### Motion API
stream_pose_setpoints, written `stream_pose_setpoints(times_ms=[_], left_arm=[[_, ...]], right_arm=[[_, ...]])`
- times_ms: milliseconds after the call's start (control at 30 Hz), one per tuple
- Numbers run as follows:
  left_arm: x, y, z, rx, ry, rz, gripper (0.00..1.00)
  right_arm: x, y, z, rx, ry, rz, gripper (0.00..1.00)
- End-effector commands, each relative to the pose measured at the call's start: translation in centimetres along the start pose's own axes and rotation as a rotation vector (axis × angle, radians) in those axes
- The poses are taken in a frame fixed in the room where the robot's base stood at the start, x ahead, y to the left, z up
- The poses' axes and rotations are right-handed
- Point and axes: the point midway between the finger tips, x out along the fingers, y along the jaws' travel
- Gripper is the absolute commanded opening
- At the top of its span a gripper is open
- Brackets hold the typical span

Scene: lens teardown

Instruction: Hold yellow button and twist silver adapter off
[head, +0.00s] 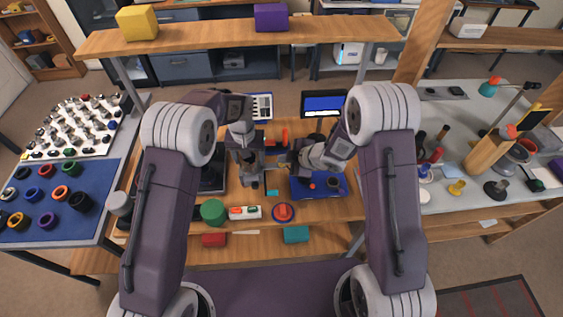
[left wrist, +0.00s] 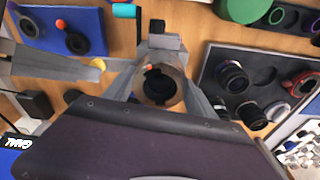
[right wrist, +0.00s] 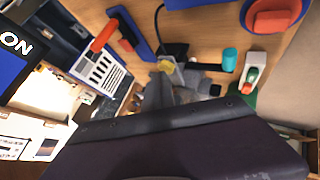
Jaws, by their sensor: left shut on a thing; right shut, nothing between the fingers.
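My left gripper (head: 254,178) is over the middle of the workbench. In the left wrist view its fingers (left wrist: 160,88) are shut on a round, brownish metal ring, which I take for the silver adapter (left wrist: 143,91). The ring has a dark opening and a small red mark on its rim. My right gripper (head: 291,160) is close on the right, shut and empty. In the left wrist view its tips (left wrist: 98,66) point at the ring from the left, apart from it. A small yellow patch (right wrist: 167,66) shows beyond its fingers in the right wrist view; I cannot tell if it is the button.
A blue tray (head: 336,192) with small round parts lies right of the grippers. A dark tray (left wrist: 222,58) holds several lens parts. A green round piece (head: 212,211) and a blue-and-red round piece (head: 284,212) lie near the front edge. A screen (head: 323,104) stands behind.

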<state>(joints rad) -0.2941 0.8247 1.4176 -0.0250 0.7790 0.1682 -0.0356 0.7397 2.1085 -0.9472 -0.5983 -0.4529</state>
Motion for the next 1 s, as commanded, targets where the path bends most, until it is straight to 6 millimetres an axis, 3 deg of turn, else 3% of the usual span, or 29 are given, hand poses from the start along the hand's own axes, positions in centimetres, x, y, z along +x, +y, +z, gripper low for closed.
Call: stream_pose_setpoints(times_ms=[167, 200, 267, 300, 667, 1000], left_arm=[[0.01, -0.01, -0.01, -0.009, 0.000, -0.001, 0.21], [0.01, -0.01, -0.01, -0.009, 0.000, -0.001, 0.70], [0.01, -0.01, -0.01, -0.008, 0.000, -0.001, 0.87], [0.01, -0.01, -0.01, -0.008, 0.000, -0.001, 0.90], [0.03, -0.02, 0.00, 0.023, -0.001, 0.003, 0.90], [0.04, -0.08, 0.02, 0.356, -0.003, 0.044, 0.90]], right_arm=[[0.03, -0.13, 0.10, 0.001, -0.002, -0.003, 0.00], [0.03, -0.13, 0.10, 0.001, -0.002, -0.003, 0.00], [0.03, -0.13, 0.10, 0.001, -0.002, -0.003, 0.00], [0.03, -0.13, 0.10, 0.001, -0.003, -0.003, 0.00], [0.03, -0.15, 0.10, 0.001, -0.003, -0.003, 0.00], [0.03, -0.15, 0.11, 0.001, -0.003, -0.003, 0.00]])
